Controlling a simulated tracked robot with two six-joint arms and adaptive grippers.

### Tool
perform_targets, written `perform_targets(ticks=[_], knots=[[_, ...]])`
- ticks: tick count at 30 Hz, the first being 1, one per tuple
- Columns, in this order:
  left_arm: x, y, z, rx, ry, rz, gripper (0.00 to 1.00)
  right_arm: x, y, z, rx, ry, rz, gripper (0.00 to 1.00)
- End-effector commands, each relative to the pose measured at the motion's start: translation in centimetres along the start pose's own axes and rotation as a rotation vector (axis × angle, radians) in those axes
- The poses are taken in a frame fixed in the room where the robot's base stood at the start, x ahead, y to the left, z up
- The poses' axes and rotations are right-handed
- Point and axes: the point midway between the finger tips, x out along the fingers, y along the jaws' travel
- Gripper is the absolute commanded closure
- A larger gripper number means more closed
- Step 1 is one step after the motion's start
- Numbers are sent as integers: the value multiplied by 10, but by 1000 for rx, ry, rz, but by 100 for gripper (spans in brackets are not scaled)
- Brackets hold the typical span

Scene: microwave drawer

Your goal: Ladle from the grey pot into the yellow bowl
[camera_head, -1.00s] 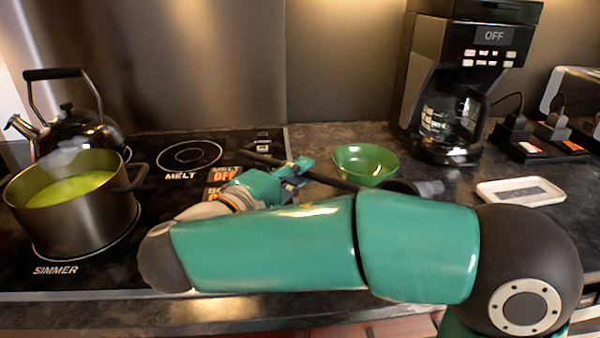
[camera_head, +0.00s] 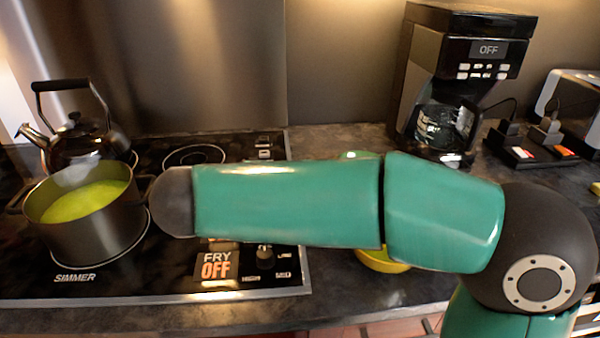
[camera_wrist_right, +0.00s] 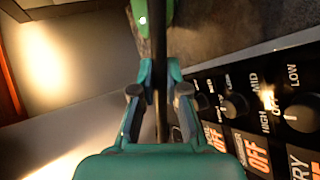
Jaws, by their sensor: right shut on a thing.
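The grey pot (camera_head: 88,233) stands on the stove at the left in the head view, with yellow-green soup (camera_head: 85,200) inside. The yellow bowl (camera_head: 384,264) is at the middle right, its upper part hidden behind my right arm. My right gripper is hidden behind that arm in the head view. In the right wrist view, my right gripper (camera_wrist_right: 158,92) is shut on a thin dark rod (camera_wrist_right: 161,60), which looks like the ladle's handle. The ladle's cup is not visible. My left gripper is not in view.
A black kettle (camera_head: 78,140) stands behind the pot. A coffee maker (camera_head: 455,85) stands at the back right. The stove front has knobs (camera_head: 265,253).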

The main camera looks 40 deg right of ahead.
Motion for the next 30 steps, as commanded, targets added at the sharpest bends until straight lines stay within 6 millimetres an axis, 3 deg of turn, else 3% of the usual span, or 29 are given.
perform_targets(ticks=[30], knots=[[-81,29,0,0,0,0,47,-6,13,1,-33,-1,-490,100]])
